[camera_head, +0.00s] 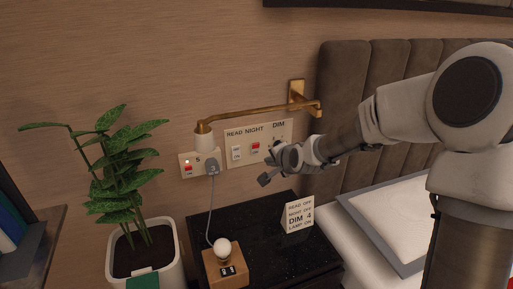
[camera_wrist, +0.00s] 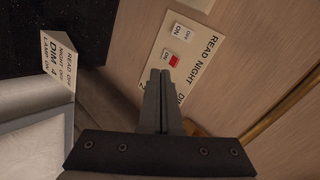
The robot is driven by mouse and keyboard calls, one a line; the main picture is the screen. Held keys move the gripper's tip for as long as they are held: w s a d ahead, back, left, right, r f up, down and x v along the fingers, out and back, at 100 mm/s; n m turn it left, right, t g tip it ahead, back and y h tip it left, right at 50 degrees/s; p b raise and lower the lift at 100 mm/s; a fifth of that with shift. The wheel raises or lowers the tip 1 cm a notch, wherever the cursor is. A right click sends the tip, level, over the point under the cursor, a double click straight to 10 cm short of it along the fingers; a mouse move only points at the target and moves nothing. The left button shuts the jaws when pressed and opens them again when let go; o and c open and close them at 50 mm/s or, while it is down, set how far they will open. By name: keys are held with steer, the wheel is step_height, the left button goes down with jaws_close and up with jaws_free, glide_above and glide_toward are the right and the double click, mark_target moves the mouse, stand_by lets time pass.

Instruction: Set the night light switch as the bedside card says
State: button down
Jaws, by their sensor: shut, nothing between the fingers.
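The bedside card (camera_head: 299,216) stands on the black bedside table and reads READ OFF, NIGHT OFF, DIM 4, LAMP ON; it also shows in the wrist view (camera_wrist: 56,61). The cream wall panel (camera_head: 230,160) is labelled READ, NIGHT and DIM. The night light switch (camera_head: 255,146) shows a red part; in the wrist view the switch (camera_wrist: 173,61) has a red part beside a white part. My gripper (camera_head: 264,180) is shut and empty in front of the panel. In the wrist view its fingertips (camera_wrist: 160,72) appear close to the night switch; I cannot tell whether they touch.
The white READ switch (camera_head: 236,153) is left of the night switch. A socket plate (camera_head: 186,161) with a lit red switch and grey plug is further left. A brass wall arm (camera_head: 255,113) runs above the panel. A bulb lamp (camera_head: 222,247) and potted plant (camera_head: 145,265) stand below left.

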steer(key=shift+w+d+f+m+t+y+b, duration=0.15)
steer(key=shift+w+f+m+t+b, duration=0.15)
steer(key=shift+w+f+m, duration=0.4)
steer(key=shift+w+d+f+m+t+y+b, duration=0.1)
steer(key=shift+w+f+m+t+b, duration=0.15)
steer(key=shift+w+m, duration=0.5)
steer(key=shift+w+d+f+m+t+y+b, duration=0.15)
steer(key=shift+w+f+m+t, duration=0.25)
steer(key=shift+w, duration=0.65)
steer(key=shift+a, duration=0.15)
steer(key=b, duration=0.2)
glide_toward(254, 146)
step_height(254, 146, down, 4)
steer(key=w, duration=0.2)
steer(key=shift+w+a+r, duration=0.5)
steer(key=shift+w+a, duration=0.35)
steer(key=shift+w, duration=0.05)
steer(key=shift+w+a+r+b, duration=0.15)
steer(key=shift+w+a+b, duration=0.15)
steer(key=shift+w, duration=0.5)
